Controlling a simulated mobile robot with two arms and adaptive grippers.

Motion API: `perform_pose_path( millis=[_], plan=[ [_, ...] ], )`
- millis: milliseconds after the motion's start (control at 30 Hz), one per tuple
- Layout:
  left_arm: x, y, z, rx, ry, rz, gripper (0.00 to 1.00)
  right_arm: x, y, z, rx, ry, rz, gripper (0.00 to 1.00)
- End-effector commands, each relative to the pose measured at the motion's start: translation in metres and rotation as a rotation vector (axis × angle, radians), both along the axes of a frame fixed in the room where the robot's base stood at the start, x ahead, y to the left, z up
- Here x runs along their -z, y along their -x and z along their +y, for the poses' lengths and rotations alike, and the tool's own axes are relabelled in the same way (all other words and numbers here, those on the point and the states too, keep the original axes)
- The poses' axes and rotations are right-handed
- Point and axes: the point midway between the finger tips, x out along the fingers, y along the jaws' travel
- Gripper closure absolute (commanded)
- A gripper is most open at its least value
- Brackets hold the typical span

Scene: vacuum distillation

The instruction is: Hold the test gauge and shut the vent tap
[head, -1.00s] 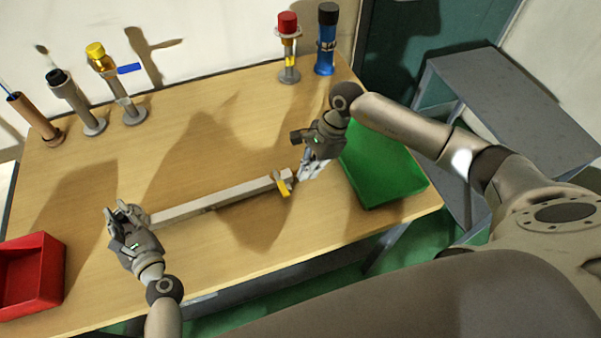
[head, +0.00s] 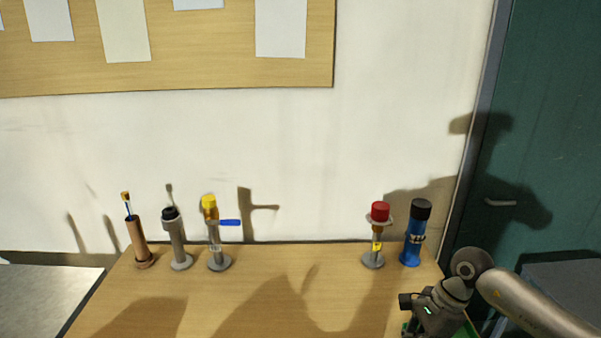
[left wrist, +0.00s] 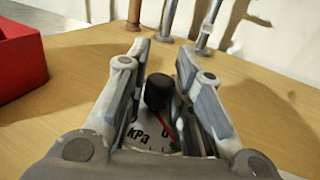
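In the left wrist view the test gauge (left wrist: 144,138) sits between my left gripper's fingers (left wrist: 163,62). Its white dial reads "kPa", with a red needle near the 0. The fingers lie close along both sides of its black round part (left wrist: 158,91) and appear shut on it. Part of the dial is hidden by the gripper. In the head view my left gripper is out of frame. My right gripper is at the lower right edge of the head view, its wrist visible and its fingers cut off or hidden. The yellow lever at the bar's right end is out of view.
Along the table's back edge stand a copper tube (head: 139,243), a black-capped grey post (head: 177,243), a yellow-capped post with a blue lever (head: 214,243), a red-capped post (head: 379,213) and a blue cylinder (head: 412,248). A red bin (left wrist: 16,61) lies left in the left wrist view.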

Motion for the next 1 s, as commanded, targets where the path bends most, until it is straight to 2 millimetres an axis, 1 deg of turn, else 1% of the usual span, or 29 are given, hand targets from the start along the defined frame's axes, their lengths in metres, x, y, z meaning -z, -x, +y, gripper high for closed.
perform_pose_path(
  millis=[33, 100, 133, 433, 567, 667, 1000],
  plan=[
    [0.0, 0.0, 0.0, 0.0, 0.0, -0.001, 0.67, 0.0, 0.0, 0.0, 0.0, 0.0, 0.0, 1.0],
    [0.0, 0.0, 0.0, 0.0, 0.0, 0.0, 0.58, 0.0, 0.0, 0.0, 0.0, 0.0, 0.0, 1.0],
    [0.0, 0.0, 0.0, 0.0, 0.0, 0.0, 0.56, 0.0, 0.0, 0.0, 0.0, 0.0, 0.0, 1.0],
    [0.0, 0.001, 0.0, 0.0, 0.0, 0.0, 0.56, 0.0, 0.0, 0.0, 0.0, 0.0, 0.0, 1.0],
    [0.0, 0.008, -0.003, 0.002, -0.001, 0.001, 0.56, 0.0, 0.0, 0.0, 0.0, 0.0, 0.0, 1.0],
    [0.001, 0.021, -0.008, 0.002, 0.0, 0.003, 0.56, 0.0, 0.0, 0.0, 0.0, 0.0, 0.0, 1.0],
    [0.001, 0.084, -0.028, 0.002, -0.001, 0.003, 0.56, 0.0, 0.0, 0.0, 0.0, 0.0, 0.0, 1.0]
  ],
)
